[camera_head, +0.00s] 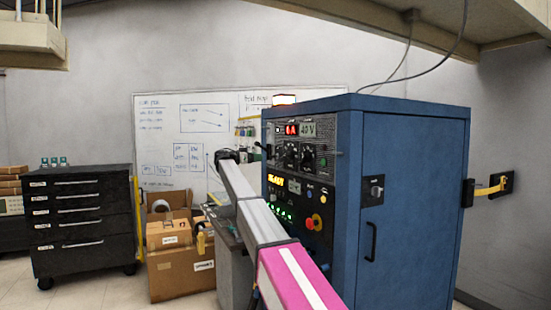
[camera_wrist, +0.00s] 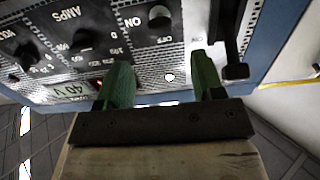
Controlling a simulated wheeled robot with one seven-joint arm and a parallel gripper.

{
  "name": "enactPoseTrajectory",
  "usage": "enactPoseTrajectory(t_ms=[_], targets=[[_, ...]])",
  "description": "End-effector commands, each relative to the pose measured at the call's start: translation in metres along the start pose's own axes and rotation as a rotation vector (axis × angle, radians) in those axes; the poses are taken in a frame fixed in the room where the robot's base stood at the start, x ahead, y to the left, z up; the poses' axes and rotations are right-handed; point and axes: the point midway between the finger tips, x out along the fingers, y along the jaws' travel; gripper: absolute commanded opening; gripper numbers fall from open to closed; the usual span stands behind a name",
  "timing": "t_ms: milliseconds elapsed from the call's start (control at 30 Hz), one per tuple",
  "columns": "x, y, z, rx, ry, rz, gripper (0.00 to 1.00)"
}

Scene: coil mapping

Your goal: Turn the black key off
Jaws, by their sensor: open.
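In the wrist view, my gripper (camera_wrist: 160,60) is open, with two green fingers apart and nothing between them. The fingers point at the cabinet's control panel (camera_wrist: 140,52). A round black knob (camera_wrist: 160,17) sits beyond the fingertips beside ON and OFF lettering. A long black lever-like part (camera_wrist: 230,35) stands right of the right finger, near another ON label. I cannot tell for sure which of these black parts is the key. In the head view, the blue cabinet (camera_head: 410,200) stands right of centre, and my gripper is not clearly visible.
An AMPS knob (camera_wrist: 84,40) and a 40 V display (camera_wrist: 72,90) are to the left in the wrist view.

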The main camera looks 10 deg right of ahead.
Motion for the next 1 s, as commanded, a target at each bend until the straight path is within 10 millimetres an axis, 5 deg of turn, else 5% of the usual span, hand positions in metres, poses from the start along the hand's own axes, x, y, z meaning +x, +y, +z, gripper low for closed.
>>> enactPoseTrajectory(t_ms=[500, 967, 1000], targets=[[0.084, 0.0, 0.001, -0.002, -0.001, 0.002, 0.62], [0.096, 0.0, 0.001, -0.002, -0.001, 0.0, 0.62], [0.096, 0.0, 0.001, -0.002, -0.001, 0.0, 0.55]])
